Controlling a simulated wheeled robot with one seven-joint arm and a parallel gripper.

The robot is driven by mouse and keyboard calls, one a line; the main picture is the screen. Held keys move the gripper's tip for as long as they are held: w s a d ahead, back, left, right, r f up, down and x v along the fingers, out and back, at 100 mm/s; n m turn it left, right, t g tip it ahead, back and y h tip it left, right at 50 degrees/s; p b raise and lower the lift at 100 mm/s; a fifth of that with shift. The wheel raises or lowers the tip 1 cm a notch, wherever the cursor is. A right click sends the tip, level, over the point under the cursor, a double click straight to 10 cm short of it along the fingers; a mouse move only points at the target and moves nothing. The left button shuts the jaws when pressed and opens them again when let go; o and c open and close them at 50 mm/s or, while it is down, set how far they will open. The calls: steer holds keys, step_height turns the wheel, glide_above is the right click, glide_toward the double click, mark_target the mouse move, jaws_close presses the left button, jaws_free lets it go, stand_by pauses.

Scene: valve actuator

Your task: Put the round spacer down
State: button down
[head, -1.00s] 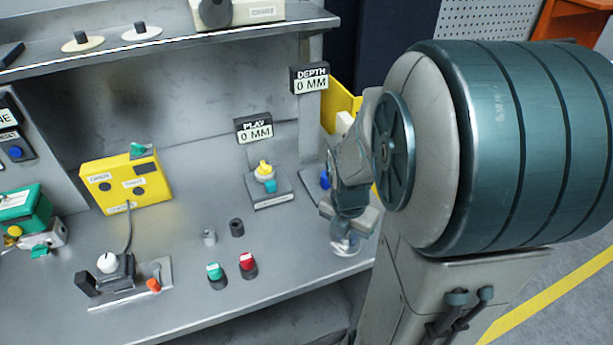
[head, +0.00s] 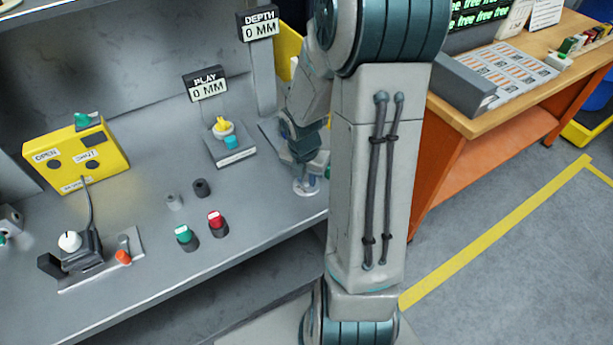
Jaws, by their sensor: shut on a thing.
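My gripper (head: 307,174) is at the right end of the grey bench (head: 250,192), near its front edge. It points down and is shut on a small pale round thing, which looks like the round spacer (head: 305,188). The spacer shows only in part below the fingers. I cannot tell whether it touches the bench top or hangs just above it.
A DEPTH display (head: 259,25) is behind. Green (head: 184,235) and red (head: 216,220) buttons stand near the front edge. Bare bench lies between.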

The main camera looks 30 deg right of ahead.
mark_target(304, 188)
steer(key=shift+f, duration=0.2)
steer(key=c, duration=1.3)
jaws_free()
step_height(304, 188, up, 12)
steer(key=a+p, duration=0.1)
steer(key=p, duration=0.1)
steer(key=s+a+r+m+t, duration=0.1)
steer(key=s+a+r+m, duration=0.2)
steer(key=m, duration=0.5)
steer(key=s+a+r+m+t, duration=0.1)
steer(key=s+a+r+m, duration=0.2)
steer(key=m, duration=0.5)
steer(key=s+a+r+m+y, duration=0.1)
steer(key=s+a+r+m, duration=0.2)
steer(key=s+m, duration=0.3)
steer(key=shift+s+a+r+m+t, duration=0.3)
steer(key=shift+a+m, duration=0.6)
steer(key=shift+m, duration=0.7)
steer(key=shift+f, duration=0.1)
